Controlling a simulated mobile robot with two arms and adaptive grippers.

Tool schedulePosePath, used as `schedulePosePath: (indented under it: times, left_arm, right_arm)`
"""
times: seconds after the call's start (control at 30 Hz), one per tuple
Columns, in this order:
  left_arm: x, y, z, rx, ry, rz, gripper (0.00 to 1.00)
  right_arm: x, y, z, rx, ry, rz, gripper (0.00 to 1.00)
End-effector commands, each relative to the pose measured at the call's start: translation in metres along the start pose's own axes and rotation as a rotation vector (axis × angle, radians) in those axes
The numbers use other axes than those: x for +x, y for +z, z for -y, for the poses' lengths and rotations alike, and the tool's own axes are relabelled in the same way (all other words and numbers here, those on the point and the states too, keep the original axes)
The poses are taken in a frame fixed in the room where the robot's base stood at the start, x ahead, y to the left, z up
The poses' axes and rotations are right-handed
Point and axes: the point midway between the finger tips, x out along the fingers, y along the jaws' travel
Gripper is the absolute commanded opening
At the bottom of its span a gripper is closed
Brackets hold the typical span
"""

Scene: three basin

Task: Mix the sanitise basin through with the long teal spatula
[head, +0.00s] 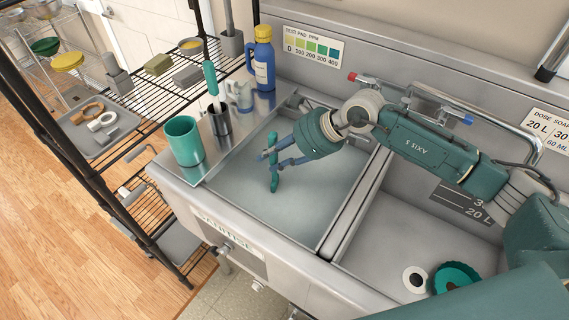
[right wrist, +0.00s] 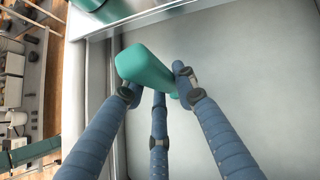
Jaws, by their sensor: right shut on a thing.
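The sanitise basin (head: 225,185) is the left sink bay, with a partly readable "NITISE" label on its front. My right gripper (head: 271,160) is over this basin, its blue fingers shut on a teal tool, the spatula (head: 274,182). The spatula stands roughly upright, its lower end down at the pale grey surface in the basin. I cannot tell how far it dips in. In the right wrist view the spatula's thick teal end (right wrist: 146,68) sits between the three fingers. Its far end is hidden there. My left gripper is not in view.
A steel ledge left of the basin bears a teal cup (head: 184,140), a metal cup (head: 219,120) with a teal-handled tool (head: 210,77), a grey jug (head: 240,95) and a blue bottle (head: 264,62). A divider (head: 355,200) separates the right bay, which holds a teal ring (head: 457,276).

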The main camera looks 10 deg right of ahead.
Motion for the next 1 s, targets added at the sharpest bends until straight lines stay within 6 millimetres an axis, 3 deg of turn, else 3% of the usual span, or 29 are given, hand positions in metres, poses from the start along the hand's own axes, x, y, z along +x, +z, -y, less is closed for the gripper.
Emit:
schedulePosePath:
  times: [0.2,0.57,1.0]
  left_arm:
    - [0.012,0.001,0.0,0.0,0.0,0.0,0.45]
    - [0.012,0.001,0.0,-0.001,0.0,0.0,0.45]
    - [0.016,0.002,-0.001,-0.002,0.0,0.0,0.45]
  right_arm:
    - [0.02,0.02,0.008,-0.002,0.0,0.001,0.0]
    - [0.02,0.022,0.009,0.0,-0.001,-0.001,0.0]
    - [-0.021,-0.024,-0.009,0.001,-0.001,-0.003,0.0]
